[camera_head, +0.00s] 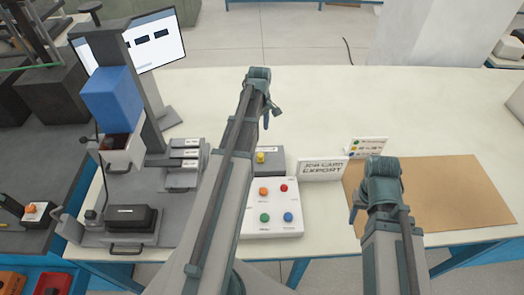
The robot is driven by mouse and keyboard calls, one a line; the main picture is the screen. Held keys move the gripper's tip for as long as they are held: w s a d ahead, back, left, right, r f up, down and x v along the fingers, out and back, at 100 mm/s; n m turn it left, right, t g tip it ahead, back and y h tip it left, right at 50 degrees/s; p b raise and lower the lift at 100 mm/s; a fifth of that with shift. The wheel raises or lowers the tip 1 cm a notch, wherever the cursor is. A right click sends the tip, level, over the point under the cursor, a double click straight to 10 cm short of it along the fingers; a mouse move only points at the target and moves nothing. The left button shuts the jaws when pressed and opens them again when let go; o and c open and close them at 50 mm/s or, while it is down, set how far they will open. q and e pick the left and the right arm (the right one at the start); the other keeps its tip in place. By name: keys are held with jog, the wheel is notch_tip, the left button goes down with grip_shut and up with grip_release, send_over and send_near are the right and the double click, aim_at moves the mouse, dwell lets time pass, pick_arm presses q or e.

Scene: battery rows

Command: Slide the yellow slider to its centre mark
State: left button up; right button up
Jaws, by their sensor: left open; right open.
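The yellow slider (261,157) is a small yellow block on a grey slider box (274,166) in the middle of the table. My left forearm covers the left part of this box, and I cannot make out its centre mark. My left gripper (272,113) is open and empty, pointing down beyond the slider box and apart from the slider. My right gripper (355,211) is open and empty, to the right of the slider box, near the left edge of a brown mat (455,194).
A white panel (271,222) with several coloured buttons stands in front of the slider box. A white sign (322,170) and a small colour card (368,147) stand to its right. A blue-topped machine (112,100) and monitor (152,42) stand at left. The table's back is clear.

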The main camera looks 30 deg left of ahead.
aim_at(260, 154)
pick_arm(q)
notch_tip(260, 154, down, 14)
jog(key=b, duration=1.3)
jog(key=shift+r, duration=0.1)
jog(key=shift+r, duration=0.1)
grip_shut()
dwell(0.7)
